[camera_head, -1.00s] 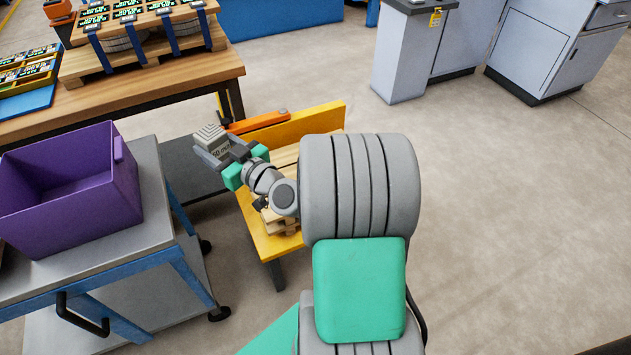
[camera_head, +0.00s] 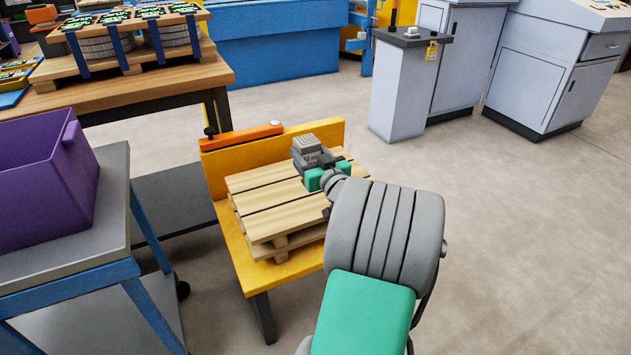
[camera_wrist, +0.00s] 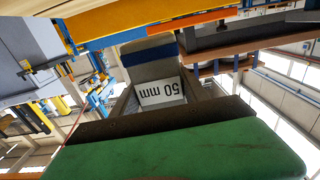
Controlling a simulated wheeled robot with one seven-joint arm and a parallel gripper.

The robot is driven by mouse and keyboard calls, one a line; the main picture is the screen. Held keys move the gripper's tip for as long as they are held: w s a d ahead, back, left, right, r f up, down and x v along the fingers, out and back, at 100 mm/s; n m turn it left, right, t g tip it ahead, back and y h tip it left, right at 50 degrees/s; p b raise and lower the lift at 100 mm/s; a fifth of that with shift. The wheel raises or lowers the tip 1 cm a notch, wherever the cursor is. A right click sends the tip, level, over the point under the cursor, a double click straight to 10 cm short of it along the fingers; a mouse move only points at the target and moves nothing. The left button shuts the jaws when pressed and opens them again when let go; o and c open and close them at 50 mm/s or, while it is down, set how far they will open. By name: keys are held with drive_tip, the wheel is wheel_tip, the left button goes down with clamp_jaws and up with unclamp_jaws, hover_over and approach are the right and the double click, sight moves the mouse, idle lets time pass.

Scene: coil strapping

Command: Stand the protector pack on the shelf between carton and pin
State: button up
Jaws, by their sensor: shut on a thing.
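My gripper (camera_head: 314,164) is shut on the protector pack (camera_head: 311,145), a grey ridged block held up over the back part of the wooden pallets. In the wrist view the pack (camera_wrist: 160,68) sits between the fingers; its white label reads "50 mm" upside down, and a dark blue band crosses it. The gap between pack and pallets cannot be judged. I cannot pick out the shelf, the carton or the pin with certainty in either view.
Stacked pallets (camera_head: 278,204) lie on a low yellow stand (camera_head: 240,257) with an orange bar (camera_head: 241,136) along its back panel. A purple bin (camera_head: 45,190) stands on a cart at left. A wooden bench (camera_head: 150,90) is behind. Grey cabinets (camera_head: 535,70) stand back right; open floor lies before them.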

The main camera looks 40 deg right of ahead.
drive_tip(key=d+f, duration=0.1)
drive_tip(key=f, duration=0.1)
drive_tip(key=d+f+b, duration=0.1)
drive_tip(key=d+f, duration=0.2)
drive_tip(key=shift+w+f+b, duration=0.3)
drive_tip(key=shift+w+b, duration=0.1)
drive_tip(key=shift+f+b, duration=0.7)
drive_tip(key=shift+f, duration=0.7)
drive_tip(key=shift+f, duration=0.2)
drive_tip(key=o, duration=1.6)
drive_tip(key=shift+r, duration=0.1)
